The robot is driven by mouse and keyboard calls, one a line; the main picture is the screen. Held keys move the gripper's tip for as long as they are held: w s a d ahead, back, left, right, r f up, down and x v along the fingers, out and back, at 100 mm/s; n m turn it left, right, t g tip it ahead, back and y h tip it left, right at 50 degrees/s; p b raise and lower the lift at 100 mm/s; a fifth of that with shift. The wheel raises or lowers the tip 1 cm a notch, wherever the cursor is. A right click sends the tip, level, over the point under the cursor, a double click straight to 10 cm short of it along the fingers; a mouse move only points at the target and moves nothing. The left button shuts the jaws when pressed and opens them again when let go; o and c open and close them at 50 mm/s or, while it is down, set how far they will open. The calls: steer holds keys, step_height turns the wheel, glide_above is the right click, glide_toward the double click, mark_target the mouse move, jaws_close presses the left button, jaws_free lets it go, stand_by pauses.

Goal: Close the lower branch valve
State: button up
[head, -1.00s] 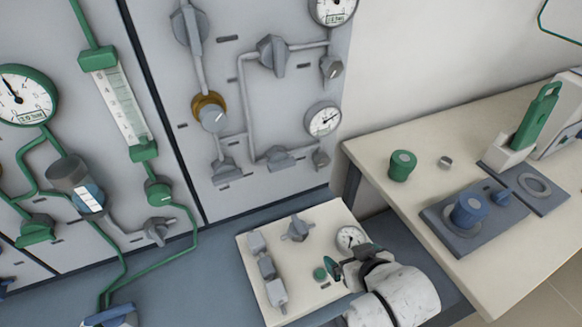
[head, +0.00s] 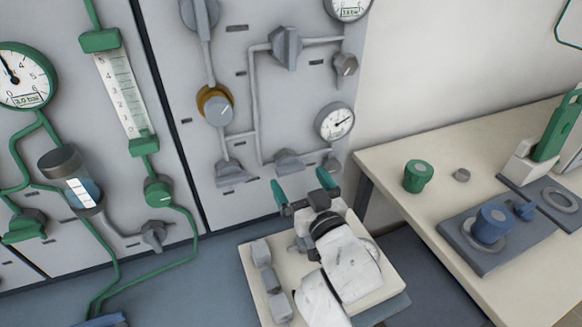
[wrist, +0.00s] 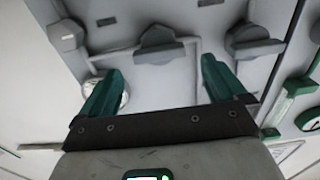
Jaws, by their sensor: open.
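I take the lower branch valve to be the grey wing-handled valve (head: 288,161) low on the right wall panel, on the lower end of the branching pipe. Its handle looks roughly horizontal, along the pipe. It also shows in the wrist view (wrist: 160,46), which looks turned over. My gripper (head: 303,190) is open and empty, with green fingers spread. In the head view it is just below the valve. In the wrist view my gripper (wrist: 160,75) has the valve beyond and between its fingertips, apart from them.
Another grey valve (head: 232,173) is close on the left, and a small knob (head: 331,163) close on the right. A gauge (head: 335,122) is above. A cream panel with grey fittings (head: 272,281) lies below my arm. A table (head: 400,145) stands at right.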

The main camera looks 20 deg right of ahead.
mark_target(292, 170)
steer(key=shift+w, duration=2.8)
steer(key=c, duration=1)
steer(key=shift+o, duration=0.2)
